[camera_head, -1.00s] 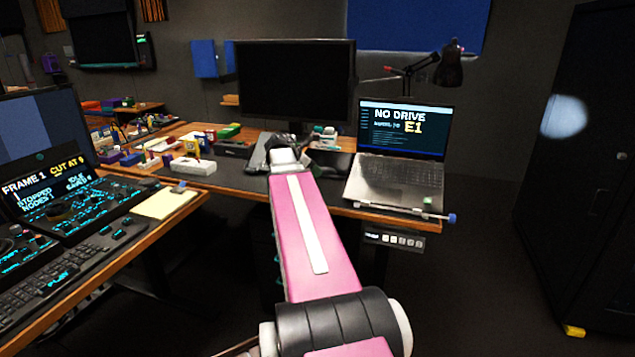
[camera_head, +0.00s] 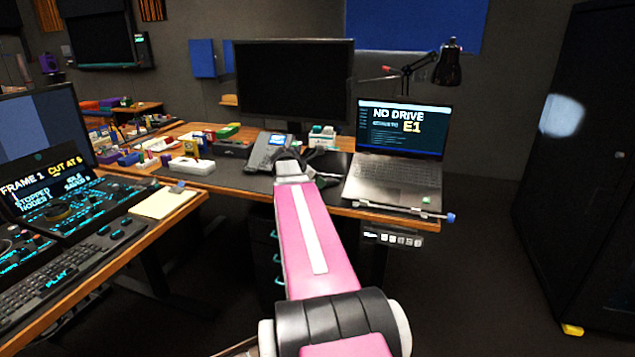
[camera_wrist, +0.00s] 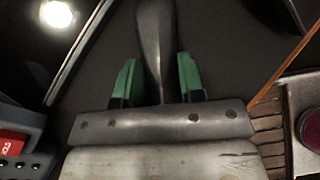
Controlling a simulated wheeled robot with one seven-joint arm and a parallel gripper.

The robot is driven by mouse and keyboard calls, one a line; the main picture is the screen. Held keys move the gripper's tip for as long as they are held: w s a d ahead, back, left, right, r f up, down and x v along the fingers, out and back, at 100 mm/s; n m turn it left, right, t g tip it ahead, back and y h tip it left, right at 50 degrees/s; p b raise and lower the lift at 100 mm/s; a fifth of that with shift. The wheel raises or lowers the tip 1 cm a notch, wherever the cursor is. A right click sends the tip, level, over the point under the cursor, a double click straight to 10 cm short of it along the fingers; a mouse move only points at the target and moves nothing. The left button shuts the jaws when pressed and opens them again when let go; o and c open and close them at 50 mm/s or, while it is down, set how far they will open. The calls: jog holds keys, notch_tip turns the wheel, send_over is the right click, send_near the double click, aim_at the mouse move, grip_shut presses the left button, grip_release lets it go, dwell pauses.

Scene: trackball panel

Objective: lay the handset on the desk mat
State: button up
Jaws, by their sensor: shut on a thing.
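My gripper (camera_head: 292,160) is over the dark desk mat (camera_head: 240,181), just right of the desk phone base (camera_head: 266,151). In the wrist view, the green-padded fingers of my gripper (camera_wrist: 160,80) are shut on the dark handset (camera_wrist: 155,35), which points away between them. The mat (camera_wrist: 225,50) lies beneath it as a plain dark surface. In the head view my arm and gripper hide much of the handset. I cannot tell whether the handset touches the mat.
An open laptop (camera_head: 395,180) stands close on the right. A monitor (camera_head: 293,90) and a small white box (camera_head: 322,136) are behind. Coloured blocks and a white block (camera_head: 192,166) lie to the left. A wooden edge (camera_wrist: 290,65) borders the mat in the wrist view.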

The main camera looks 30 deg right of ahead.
jog(key=o, duration=1)
jog(key=v, duration=1.2)
